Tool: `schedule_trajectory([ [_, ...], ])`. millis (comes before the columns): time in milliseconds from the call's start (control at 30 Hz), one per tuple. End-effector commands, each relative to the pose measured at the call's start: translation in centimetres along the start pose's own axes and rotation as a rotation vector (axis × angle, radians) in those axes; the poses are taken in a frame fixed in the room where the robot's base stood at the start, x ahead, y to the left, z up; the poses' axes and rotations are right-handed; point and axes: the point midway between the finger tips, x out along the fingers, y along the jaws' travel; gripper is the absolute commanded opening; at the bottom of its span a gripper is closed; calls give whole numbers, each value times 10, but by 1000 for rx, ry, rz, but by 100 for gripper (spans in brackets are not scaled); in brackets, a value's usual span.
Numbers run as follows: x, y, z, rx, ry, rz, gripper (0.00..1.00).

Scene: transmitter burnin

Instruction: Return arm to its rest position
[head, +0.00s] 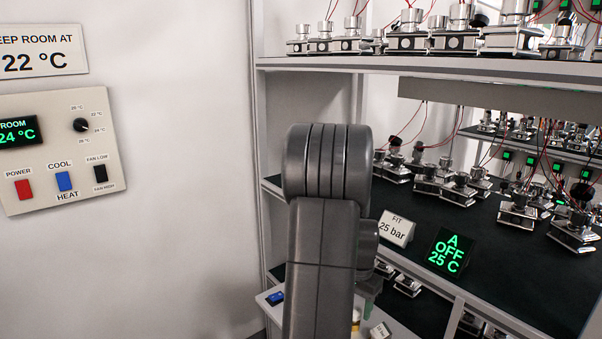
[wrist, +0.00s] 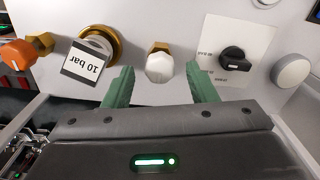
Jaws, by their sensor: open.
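My arm (head: 322,220) rises in the middle of the head view and hides part of the shelves. My gripper (wrist: 155,85) shows in the wrist view with its two green fingers apart and nothing between them. Just beyond the fingertips is a white faceted knob (wrist: 160,64) on a light panel. I cannot tell whether the fingers touch the panel. In the head view the gripper is mostly hidden behind my arm; a bit of green shows low on its right side.
The panel also holds a fitting with a "10 bar" tag (wrist: 83,64), an orange knob (wrist: 18,54) and a black selector (wrist: 234,60). Shelves (head: 480,66) of transmitters stand to the right. A wall control panel (head: 62,145) reads 24 °C.

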Motion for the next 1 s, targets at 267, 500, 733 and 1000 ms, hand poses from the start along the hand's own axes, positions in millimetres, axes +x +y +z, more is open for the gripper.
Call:
schedule_trajectory([
  [267, 15, 0, 0, -159, 0, 0, 52],
  [500, 15, 1, 0, -360, -1, 0, 52],
  [733, 14, 2, 0, -551, -1, 0, 52],
  [1000, 14, 2, 0, -774, -2, 0, 52],
])
